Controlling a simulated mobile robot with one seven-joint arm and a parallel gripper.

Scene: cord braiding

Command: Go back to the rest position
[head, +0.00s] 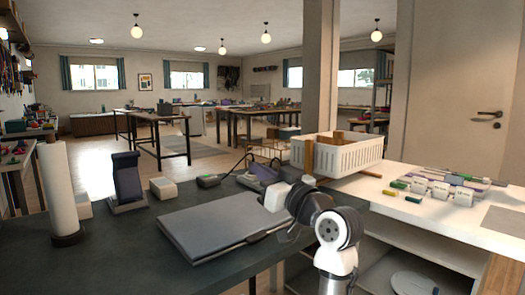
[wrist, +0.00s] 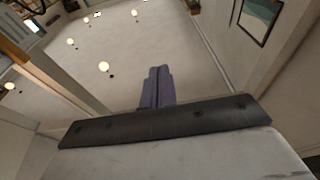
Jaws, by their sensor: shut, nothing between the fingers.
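My gripper (wrist: 158,72) shows in the wrist view as two purple-grey fingers side by side, shut with nothing between them. It points up toward the ceiling, where round lamps hang, and touches nothing that I can see. In the head view my arm rises at the lower middle and bends left over the dark worktop (head: 150,255), beside the closed grey laptop-like slab (head: 220,222). The fingertips are hard to make out in the head view.
A white roll (head: 58,190) and a dark stand (head: 126,182) are on the left. A white basket (head: 337,155) stands behind my arm. The pale counter (head: 400,213) on the right holds cord bundles (head: 450,187). The air above the dark worktop is mostly free.

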